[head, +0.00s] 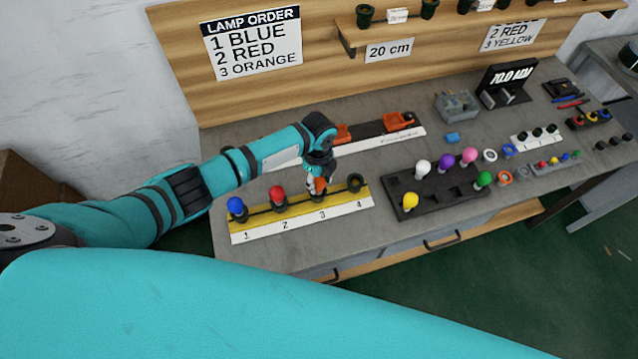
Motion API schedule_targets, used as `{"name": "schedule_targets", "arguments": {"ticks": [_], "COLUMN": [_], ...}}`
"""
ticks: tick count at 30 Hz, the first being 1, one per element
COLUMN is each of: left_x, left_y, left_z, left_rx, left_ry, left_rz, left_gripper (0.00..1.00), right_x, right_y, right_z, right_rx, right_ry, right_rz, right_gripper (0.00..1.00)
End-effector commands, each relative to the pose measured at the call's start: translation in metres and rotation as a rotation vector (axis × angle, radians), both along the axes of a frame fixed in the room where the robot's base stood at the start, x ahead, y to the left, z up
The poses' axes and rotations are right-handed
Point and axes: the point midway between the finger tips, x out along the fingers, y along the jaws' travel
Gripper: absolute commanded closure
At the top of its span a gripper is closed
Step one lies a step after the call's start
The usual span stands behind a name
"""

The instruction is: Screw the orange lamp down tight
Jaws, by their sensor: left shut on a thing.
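The orange lamp (319,186) stands over position 3 of the yellow socket strip (261,222), partly hidden by my gripper. My left gripper (317,184) reaches down from above and is shut on the orange lamp. I cannot tell how deep the lamp sits in its socket. A blue lamp (236,206) is at position 1 and a red lamp (278,194) is at position 2. Position 4 holds an empty dark socket (355,181). My right gripper is not in view.
A dark lamp tray (447,205) with white, purple, pink, green and yellow lamps lies right of the strip. Behind my gripper is a long rail (372,142) with orange parts. The lamp order sign (251,43) hangs on the back panel. Bare bench lies left of the strip.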

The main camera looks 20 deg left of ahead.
Motion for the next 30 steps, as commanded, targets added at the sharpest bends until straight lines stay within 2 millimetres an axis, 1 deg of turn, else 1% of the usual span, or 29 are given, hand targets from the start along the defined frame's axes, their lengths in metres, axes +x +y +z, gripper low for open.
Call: {"name": "schedule_targets", "arguments": {"ticks": [5, 6, 12, 26, 29, 30], "left_x": [0.0, 0.0, 0.0, 0.0, -0.001, -0.001], "left_y": [0.0, 0.0, 0.0, 0.0, -0.001, -0.001], "left_z": [0.0, 0.0, 0.0, 0.001, 0.005, 0.005], "left_rx": [-0.001, -0.001, -0.001, -0.001, -0.002, -0.002], "left_ry": [0.0, 0.0, 0.0, 0.0, 0.003, 0.004], "left_rz": [-0.007, -0.007, -0.005, 0.01, 0.13, 0.199], "left_gripper": [0.85, 0.59, 0.33, 0.33, 0.33, 0.33], "right_x": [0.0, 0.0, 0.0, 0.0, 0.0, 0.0], "right_y": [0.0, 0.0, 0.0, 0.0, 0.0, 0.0], "right_z": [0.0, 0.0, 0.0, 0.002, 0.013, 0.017], "right_rx": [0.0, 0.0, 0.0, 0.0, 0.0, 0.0], "right_ry": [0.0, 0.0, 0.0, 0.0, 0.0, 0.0], "right_rz": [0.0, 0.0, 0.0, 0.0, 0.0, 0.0], "right_gripper": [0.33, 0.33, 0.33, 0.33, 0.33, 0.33]}}
